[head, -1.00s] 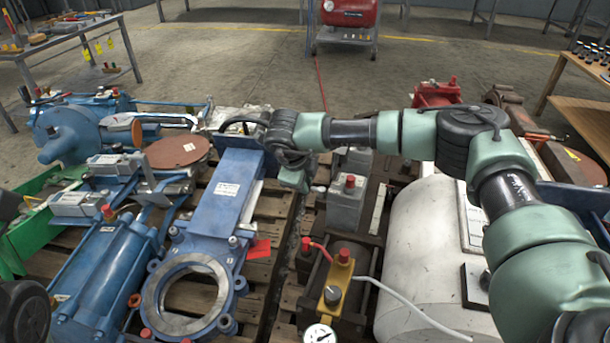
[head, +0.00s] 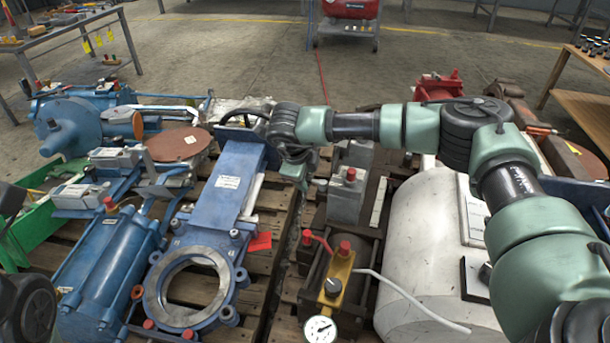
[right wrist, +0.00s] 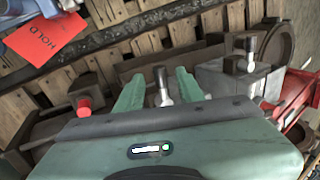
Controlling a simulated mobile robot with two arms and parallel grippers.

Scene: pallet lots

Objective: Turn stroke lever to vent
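A yellow valve block (head: 337,280) stands on the pallet in the lower middle of the head view. It carries a red lever (head: 318,240), a red cap, a dark knob (head: 332,287) and a round white gauge (head: 320,329). I cannot tell for sure which part is the stroke lever. My right gripper (head: 297,178) hangs above the pallets, up and left of the block, apart from it. In the right wrist view its two green fingers (right wrist: 160,88) are spread. A silver pin-like part (right wrist: 162,86) shows between them, with no clear contact. My left gripper is out of view.
A blue gate valve (head: 228,190) with a red tag (head: 260,241) lies left of my right gripper. A grey block with a red cap (head: 347,195) and a white tank (head: 425,240) stand to the right. Blue cylinders (head: 108,260) crowd the left pallet.

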